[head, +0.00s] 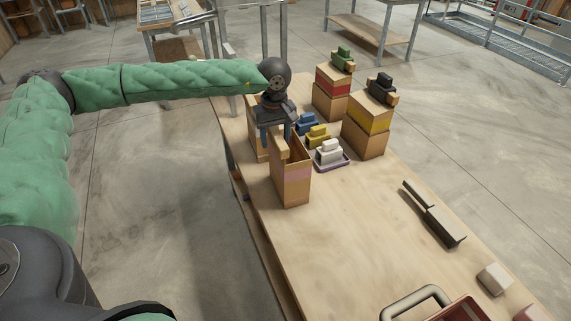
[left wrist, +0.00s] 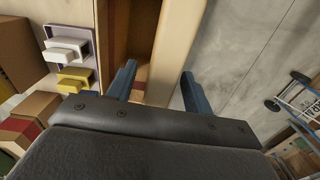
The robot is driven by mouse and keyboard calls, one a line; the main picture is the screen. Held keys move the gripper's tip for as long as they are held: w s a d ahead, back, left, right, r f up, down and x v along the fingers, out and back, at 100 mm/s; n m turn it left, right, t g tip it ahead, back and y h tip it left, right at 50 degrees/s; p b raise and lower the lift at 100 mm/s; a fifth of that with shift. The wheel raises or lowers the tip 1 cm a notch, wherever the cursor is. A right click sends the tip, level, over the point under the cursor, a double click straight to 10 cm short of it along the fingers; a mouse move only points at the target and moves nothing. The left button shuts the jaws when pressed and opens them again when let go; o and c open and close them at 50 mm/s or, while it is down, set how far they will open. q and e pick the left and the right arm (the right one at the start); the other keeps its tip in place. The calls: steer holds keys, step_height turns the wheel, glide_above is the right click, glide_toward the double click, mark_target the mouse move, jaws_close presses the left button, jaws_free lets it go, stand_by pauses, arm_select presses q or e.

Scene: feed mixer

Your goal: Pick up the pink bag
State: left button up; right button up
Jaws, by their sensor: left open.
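That wall lies between the two blue fingers of the gripper (left wrist: 158,88), which are apart from each other. I cannot tell whether either finger touches it. The bag's contents are mostly hidden. My right gripper is not in view.
Another brown bag (head: 256,125) stands just behind. Blue, yellow and white scoop-like blocks (head: 330,147) sit close to the right. Boxes with red (head: 332,88) and yellow (head: 367,120) bands stand behind. A dark tool (head: 443,226) lies right. The table's middle front is clear.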

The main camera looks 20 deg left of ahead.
arm_select(q)
jaws_close()
steer(key=shift+r, duration=0.1)
